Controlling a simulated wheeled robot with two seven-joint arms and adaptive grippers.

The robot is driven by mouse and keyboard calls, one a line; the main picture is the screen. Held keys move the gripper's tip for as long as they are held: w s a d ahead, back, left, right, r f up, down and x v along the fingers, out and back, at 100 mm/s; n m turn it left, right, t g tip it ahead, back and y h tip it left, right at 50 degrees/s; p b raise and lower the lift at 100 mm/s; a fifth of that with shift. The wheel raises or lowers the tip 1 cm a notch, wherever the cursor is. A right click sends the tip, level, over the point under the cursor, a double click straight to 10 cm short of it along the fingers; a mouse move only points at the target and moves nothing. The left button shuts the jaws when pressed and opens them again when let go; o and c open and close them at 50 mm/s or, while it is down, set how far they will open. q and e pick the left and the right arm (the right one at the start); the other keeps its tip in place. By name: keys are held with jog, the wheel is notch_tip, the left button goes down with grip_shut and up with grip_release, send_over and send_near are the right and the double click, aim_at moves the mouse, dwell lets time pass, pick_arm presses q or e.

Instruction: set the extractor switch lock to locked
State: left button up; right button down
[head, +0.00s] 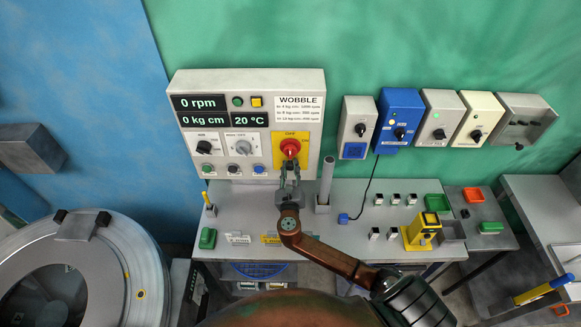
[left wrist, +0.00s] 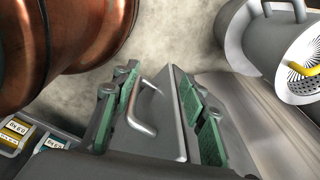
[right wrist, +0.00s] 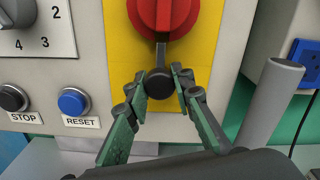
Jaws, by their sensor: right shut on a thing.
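The red rotary switch (head: 290,147) sits on a yellow plate on the grey control panel, under a small label that seems to read OFF. In the right wrist view the red switch (right wrist: 163,14) is cut off at the top. A short grey stem runs down from it to a dark round end (right wrist: 160,84). My right gripper (head: 290,172) is shut on that dark end, with one finger on each side. My left gripper (left wrist: 155,108) is open and shows only in the left wrist view, with nothing clearly held. I cannot read any lock marking on the switch.
The control panel (head: 248,88) also carries displays, knobs and buttons, including a blue reset button (right wrist: 73,101). A grey upright post (head: 325,180) stands right of my right gripper. Several switch boxes, one blue (head: 400,108), hang further right. A large drum (head: 147,270) stands lower left.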

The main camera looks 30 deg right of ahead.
notch_tip(320, 180, up, 2)
jog(key=shift+r+p, duration=0.15)
jog(key=shift+p, duration=0.9)
jog(key=c, duration=1.6)
grip_release()
jog(key=shift+s+a+f, duration=0.1)
jog(key=shift+s+f, duration=0.1)
jog(key=v, duration=1.1)
jog(key=shift+s+r, duration=0.1)
jog(key=shift+s, duration=0.15)
